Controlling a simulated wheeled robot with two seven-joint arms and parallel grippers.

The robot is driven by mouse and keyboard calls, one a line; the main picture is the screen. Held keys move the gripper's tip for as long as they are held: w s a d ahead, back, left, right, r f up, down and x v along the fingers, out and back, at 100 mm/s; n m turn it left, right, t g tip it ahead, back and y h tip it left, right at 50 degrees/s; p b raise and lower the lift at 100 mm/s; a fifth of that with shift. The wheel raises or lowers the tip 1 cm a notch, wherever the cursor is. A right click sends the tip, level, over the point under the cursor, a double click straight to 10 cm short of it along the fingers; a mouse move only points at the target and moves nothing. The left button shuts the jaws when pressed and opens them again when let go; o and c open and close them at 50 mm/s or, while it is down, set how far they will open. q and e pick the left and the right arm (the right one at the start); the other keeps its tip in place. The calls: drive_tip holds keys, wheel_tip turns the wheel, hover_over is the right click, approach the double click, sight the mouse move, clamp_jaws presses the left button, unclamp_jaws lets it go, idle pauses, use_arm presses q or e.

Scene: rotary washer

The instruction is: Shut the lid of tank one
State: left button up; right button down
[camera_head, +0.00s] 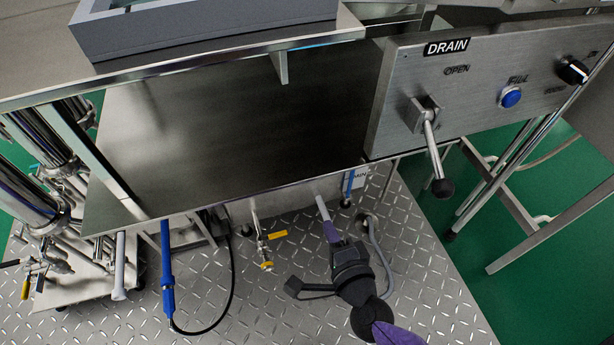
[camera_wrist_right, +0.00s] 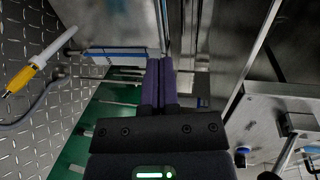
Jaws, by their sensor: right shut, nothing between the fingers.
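My right gripper (camera_head: 331,231) is low in the head view, below the front edge of the steel washer body (camera_head: 240,115), over the metal floor. In the right wrist view its purple fingers (camera_wrist_right: 160,84) are together, with nothing between them. A raised grey rectangular frame (camera_head: 200,28) sits on the washer top at the upper left, cut off by the picture edge. I cannot tell whether it belongs to tank one, and no lid is clearly recognisable. My left gripper is in neither view.
A DRAIN panel (camera_head: 500,80) with a black-knobbed lever (camera_head: 433,155) and a blue button (camera_head: 511,97) stands at the right. Pipes and valves (camera_head: 40,190) crowd the left. A yellow-handled valve (camera_head: 267,237) is left of my gripper. Diamond-plate floor (camera_head: 440,285) is open at the lower right.

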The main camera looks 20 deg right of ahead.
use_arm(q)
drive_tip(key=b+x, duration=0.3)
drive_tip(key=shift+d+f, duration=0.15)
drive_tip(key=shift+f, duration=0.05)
use_arm(e)
drive_tip(key=x, duration=1.2)
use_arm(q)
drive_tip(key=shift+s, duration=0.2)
use_arm(e)
drive_tip(key=shift+w, duration=0.2)
